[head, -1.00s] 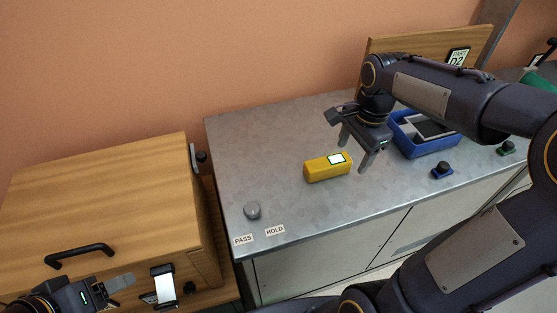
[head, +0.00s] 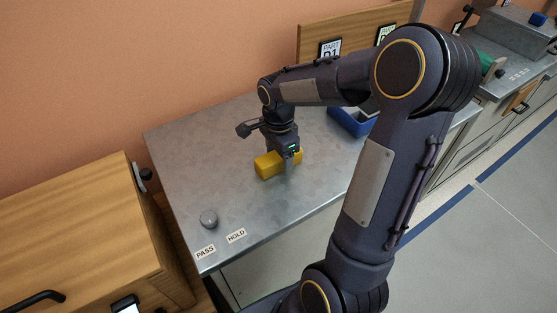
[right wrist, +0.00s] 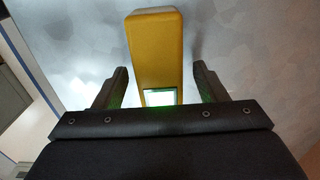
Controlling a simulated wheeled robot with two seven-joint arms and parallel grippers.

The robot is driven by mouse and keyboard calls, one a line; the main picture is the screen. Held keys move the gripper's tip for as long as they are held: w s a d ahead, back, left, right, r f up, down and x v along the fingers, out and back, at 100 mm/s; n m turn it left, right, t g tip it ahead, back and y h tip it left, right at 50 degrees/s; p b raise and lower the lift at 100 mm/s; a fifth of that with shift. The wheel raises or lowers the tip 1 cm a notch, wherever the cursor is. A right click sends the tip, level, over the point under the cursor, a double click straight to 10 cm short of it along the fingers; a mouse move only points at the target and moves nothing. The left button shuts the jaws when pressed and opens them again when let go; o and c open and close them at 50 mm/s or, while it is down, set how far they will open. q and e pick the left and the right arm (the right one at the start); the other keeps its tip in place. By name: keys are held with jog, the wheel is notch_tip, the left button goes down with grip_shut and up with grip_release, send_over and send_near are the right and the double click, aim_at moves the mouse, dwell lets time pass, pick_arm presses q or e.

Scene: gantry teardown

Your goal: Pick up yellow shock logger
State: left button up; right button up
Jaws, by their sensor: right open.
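The yellow shock logger (head: 266,167) lies on the grey metal bench top in the head view, partly covered by my right gripper (head: 286,166). In the right wrist view the logger (right wrist: 155,50) lies lengthwise, with its lit screen near the gripper body. My right gripper (right wrist: 160,85) is open, one finger on each side of the logger. Gaps show between the fingers and the logger's sides. My left gripper is out of view.
The metal bench (head: 185,155) is clear left of the logger except for a grey knob (head: 208,218) near the PASS (head: 205,252) and HOLD (head: 236,236) labels. A blue tray (head: 350,122) stands behind my right arm. A wooden box (head: 75,225) stands at the left.

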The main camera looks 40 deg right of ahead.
jog(key=c, duration=1.1)
jog(key=shift+c, duration=0.5)
jog(key=shift+r, duration=0.15)
